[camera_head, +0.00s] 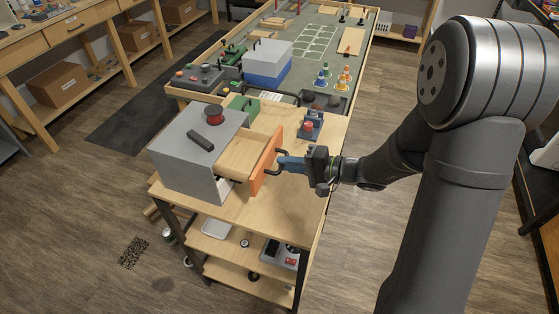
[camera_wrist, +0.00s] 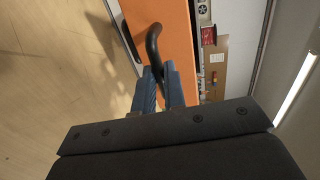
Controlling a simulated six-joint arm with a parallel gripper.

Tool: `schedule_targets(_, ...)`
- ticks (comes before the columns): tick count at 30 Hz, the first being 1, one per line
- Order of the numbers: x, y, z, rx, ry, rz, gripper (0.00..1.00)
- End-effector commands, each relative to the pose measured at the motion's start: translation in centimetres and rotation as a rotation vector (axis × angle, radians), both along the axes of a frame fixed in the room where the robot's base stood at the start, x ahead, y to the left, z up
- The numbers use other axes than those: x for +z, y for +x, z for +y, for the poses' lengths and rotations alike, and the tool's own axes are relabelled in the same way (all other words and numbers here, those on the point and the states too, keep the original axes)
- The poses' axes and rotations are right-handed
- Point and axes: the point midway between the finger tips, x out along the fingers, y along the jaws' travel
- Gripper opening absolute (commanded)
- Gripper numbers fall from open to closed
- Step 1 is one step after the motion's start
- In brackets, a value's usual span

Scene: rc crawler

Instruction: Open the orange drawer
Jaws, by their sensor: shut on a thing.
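The orange drawer (camera_head: 265,161) stands pulled out of the grey cabinet (camera_head: 184,154) on the wooden bench, with its wooden tray part (camera_head: 238,152) showing between the orange front and the cabinet. A dark curved handle (camera_head: 279,152) sits on the orange front. My gripper (camera_head: 284,163) reaches in from the right with its blue fingers at the handle. In the wrist view, the blue fingers (camera_wrist: 160,84) are shut on the dark handle (camera_wrist: 153,44), and the orange front (camera_wrist: 172,40) is just beyond. The inside of the cabinet is hidden.
A red spool (camera_head: 214,116) and a dark block (camera_head: 200,140) lie on top of the cabinet. A red-topped blue fixture (camera_head: 309,127) stands behind my gripper. The benchtop right in front of the drawer (camera_head: 265,205) is clear.

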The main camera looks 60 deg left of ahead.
Motion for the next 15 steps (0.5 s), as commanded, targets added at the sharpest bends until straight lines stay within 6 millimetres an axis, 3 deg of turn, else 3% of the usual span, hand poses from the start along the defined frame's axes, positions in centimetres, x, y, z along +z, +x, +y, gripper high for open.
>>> schedule_targets(6, -0.01, -0.03, 0.0, 0.0, -0.001, 0.001, 0.0)
schedule_targets(7, -0.01, -0.03, 0.0, 0.0, -0.001, 0.001, 0.15)
schedule_targets(10, -0.01, -0.03, 0.01, 0.0, -0.001, 0.001, 0.32)
schedule_targets(15, 0.0, -0.04, 0.02, 0.0, 0.0, 0.0, 0.32)
